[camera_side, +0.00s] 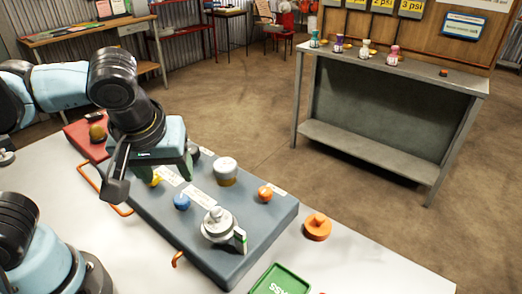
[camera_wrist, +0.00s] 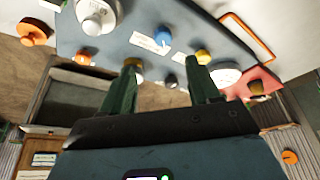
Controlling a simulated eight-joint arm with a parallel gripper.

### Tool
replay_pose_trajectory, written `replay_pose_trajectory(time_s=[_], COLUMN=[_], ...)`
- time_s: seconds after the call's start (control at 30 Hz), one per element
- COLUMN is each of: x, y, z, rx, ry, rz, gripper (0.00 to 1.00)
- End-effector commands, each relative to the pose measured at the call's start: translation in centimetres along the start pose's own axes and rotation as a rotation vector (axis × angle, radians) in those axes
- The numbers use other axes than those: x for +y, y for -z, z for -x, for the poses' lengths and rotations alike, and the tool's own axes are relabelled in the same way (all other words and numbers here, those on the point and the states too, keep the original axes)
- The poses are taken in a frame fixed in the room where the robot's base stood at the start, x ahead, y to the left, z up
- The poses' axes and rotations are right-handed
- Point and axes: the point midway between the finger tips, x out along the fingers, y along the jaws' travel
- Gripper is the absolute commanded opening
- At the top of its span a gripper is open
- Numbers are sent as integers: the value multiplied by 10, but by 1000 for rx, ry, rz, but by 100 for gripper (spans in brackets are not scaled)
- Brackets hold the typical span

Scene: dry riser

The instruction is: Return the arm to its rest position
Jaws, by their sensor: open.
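My gripper (camera_side: 150,178) hangs above the left part of a grey panel (camera_side: 270,218) on a pale table. In the wrist view my gripper (camera_wrist: 163,68) has its two dark green fingers well apart, with nothing between them. The panel carries a blue knob (camera_side: 181,202), an orange knob (camera_side: 265,194), a white-topped cylinder (camera_side: 225,170), a silver valve-like fitting (camera_side: 217,225) and a yellow knob (camera_side: 156,181). A dark knob is partly hidden behind my gripper. I cannot tell the exact height of the fingers above the panel.
An orange disc-shaped piece (camera_side: 317,228) and a green tray (camera_side: 282,281) lie right of the panel. A red plate (camera_side: 78,136) lies at its far left. Orange handles (camera_side: 88,178) edge the panel. A bench (camera_side: 385,62) with small bottles stands behind, across open floor.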

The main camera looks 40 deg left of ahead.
Motion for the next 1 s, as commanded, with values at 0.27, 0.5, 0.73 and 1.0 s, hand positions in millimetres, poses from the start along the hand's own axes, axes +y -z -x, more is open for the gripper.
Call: replay_pose_trajectory(time_s=[0.27, 0.5, 0.73, 1.0], x=[2, -2, -7, -7], y=[25, 56, 73, 75], z=[-36, -58, -65, -65], rx=[-15, 122, 225, 236], ry=[-182, -319, -350, -352], rz=[-288, -528, -641, -656], gripper=[61, 61, 61, 61])
